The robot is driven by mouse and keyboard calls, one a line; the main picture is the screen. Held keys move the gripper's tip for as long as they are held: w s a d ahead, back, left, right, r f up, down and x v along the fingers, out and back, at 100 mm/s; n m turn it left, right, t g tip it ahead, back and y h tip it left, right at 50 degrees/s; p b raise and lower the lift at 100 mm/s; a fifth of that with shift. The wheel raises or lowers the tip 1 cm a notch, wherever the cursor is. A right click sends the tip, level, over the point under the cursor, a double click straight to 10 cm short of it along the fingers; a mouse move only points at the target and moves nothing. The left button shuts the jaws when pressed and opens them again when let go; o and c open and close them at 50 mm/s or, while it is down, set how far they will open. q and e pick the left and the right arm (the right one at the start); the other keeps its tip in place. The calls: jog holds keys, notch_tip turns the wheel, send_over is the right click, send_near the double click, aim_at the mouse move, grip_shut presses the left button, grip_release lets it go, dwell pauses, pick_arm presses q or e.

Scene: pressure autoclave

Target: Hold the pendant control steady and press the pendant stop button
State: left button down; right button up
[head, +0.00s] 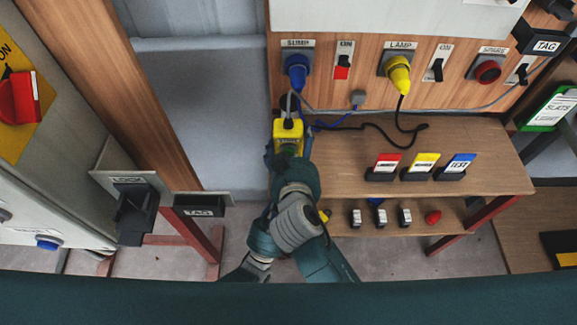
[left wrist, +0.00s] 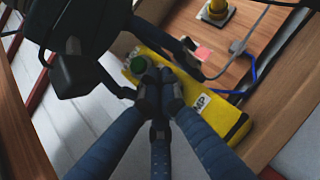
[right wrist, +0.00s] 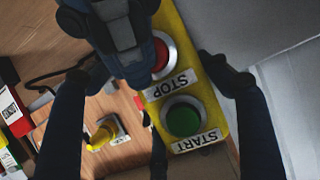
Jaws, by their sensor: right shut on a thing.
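The yellow pendant control (head: 289,133) hangs in front of the panel's left side. In the right wrist view it carries a red STOP button (right wrist: 160,55) and a green START button (right wrist: 183,118). My right gripper (right wrist: 160,78) has its fingers around the pendant and is shut on it. My left gripper (left wrist: 165,88) is shut, fingertips together, against or just above the pendant's button face. It partly covers the STOP button in the right wrist view; I cannot tell if the button is pushed in. The START button (left wrist: 138,65) shows beside the left fingertips.
The wooden panel (head: 440,60) carries a blue plug (head: 297,66), a yellow plug (head: 397,74) and switches. A black cable loops over the shelf (head: 480,150), where red, yellow and blue cards stand. A lock bracket (head: 133,210) stands left of my arms.

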pick_arm(q)
jog(key=shift+w, duration=0.45)
pick_arm(e)
jog(key=shift+f, duration=0.1)
dwell(0.7)
pick_arm(q)
jog(key=shift+s, duration=0.9)
jog(key=shift+s, duration=2.55)
pick_arm(e)
jog(key=o, duration=1.6)
